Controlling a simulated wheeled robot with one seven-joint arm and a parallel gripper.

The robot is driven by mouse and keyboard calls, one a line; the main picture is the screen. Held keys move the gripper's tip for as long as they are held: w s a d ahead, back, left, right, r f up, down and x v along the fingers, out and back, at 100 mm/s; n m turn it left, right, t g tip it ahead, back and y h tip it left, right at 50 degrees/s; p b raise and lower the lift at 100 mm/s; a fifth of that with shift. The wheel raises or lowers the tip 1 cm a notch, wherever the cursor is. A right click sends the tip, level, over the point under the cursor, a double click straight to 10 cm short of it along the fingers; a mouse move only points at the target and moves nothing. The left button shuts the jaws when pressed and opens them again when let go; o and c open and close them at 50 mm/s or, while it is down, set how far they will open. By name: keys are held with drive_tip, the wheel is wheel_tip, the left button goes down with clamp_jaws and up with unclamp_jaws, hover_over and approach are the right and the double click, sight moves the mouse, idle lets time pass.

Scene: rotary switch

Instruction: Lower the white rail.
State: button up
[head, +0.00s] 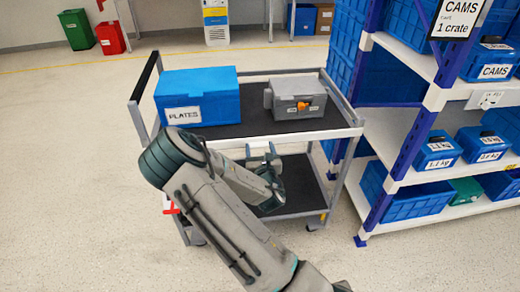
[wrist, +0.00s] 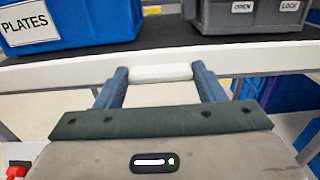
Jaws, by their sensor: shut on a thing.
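The white rail (head: 318,134) runs along the near edge of the cart's top shelf, level with the shelf. It also crosses the wrist view (wrist: 50,76), with a short raised white grip (wrist: 160,72) at its middle. My gripper (head: 263,150) reaches this near edge from the front. In the wrist view my gripper (wrist: 160,80) has one finger at each end of the white grip, shut on it. In the head view my arm hides part of the rail and the lower shelf.
A blue PLATES box (head: 198,95) and a grey box (head: 298,97) with an orange knob stand on the cart's top shelf (head: 255,122). A blue-posted rack (head: 400,150) with bins stands close at the right. The floor left of the cart is clear.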

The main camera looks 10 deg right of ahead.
drive_tip(key=shift+f+b, duration=1.3)
drive_tip(key=shift+f, duration=0.6)
drive_tip(key=o, duration=1.4)
drive_tip(key=s+a+p, duration=0.1)
drive_tip(key=s+p, duration=0.4)
drive_tip(key=s, duration=0.8)
drive_tip(key=shift+s+a, duration=0.25)
drive_tip(key=shift+s, duration=0.15)
